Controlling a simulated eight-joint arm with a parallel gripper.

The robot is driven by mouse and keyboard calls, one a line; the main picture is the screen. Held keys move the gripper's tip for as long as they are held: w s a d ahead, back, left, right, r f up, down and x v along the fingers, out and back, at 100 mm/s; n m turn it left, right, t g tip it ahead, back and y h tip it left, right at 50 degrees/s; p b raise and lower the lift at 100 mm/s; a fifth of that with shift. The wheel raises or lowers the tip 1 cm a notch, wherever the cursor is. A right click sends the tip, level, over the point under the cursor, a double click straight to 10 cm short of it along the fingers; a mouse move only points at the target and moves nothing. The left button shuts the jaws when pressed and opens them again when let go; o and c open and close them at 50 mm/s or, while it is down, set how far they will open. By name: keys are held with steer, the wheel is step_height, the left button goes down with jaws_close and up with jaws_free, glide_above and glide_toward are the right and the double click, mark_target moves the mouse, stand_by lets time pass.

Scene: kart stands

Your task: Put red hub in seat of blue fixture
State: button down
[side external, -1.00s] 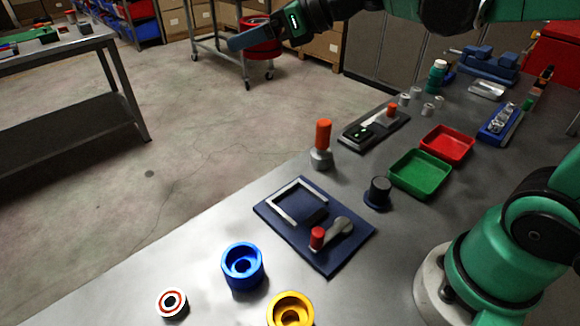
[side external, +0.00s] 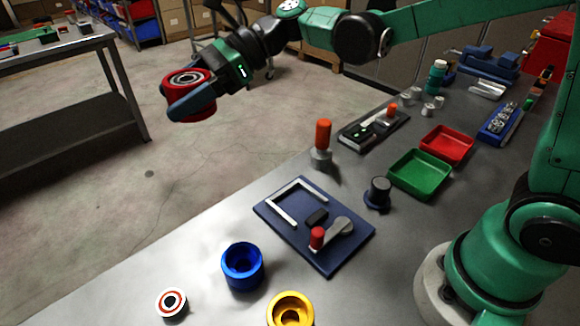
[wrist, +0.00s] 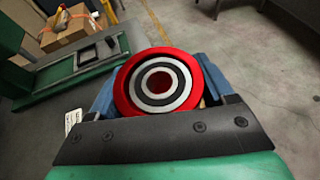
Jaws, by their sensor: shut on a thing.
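The red hub (side external: 187,80) is held in my gripper (side external: 190,100), well above the bench and left of it in the side view. The wrist view shows the hub (wrist: 158,82) between the blue fingers, its ringed face with grey and dark circles towards the camera. The blue fixture (side external: 242,267) stands upright on the bench near its front left edge. Its round seat opens upward and looks empty. My gripper is apart from the fixture, higher and farther back.
A yellow fixture (side external: 291,310) stands right of the blue one. A white and red ringed disc (side external: 172,303) lies to its left. A dark blue clamp plate (side external: 335,255) and an orange-handled piece (side external: 322,145) stand behind. Green (side external: 420,173) and red trays (side external: 447,144) are farther right.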

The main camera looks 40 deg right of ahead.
mark_target(206, 236)
steer(key=a+n+g, duration=0.1)
steer(key=s+a+f+n+g, duration=0.1)
steer(key=s+a+n+g, duration=0.1)
steer(key=shift+a+f+g+y, duration=0.25)
steer(key=shift+a+g+y, duration=0.05)
steer(key=shift+a+g, duration=0.1)
step_height(206, 236, down, 20)
steer(key=shift+d+r, duration=0.1)
steer(key=shift+r, duration=0.05)
stand_by(0.4)
jaws_free()
steer(key=shift+f, duration=0.2)
steer(key=shift+d, duration=0.1)
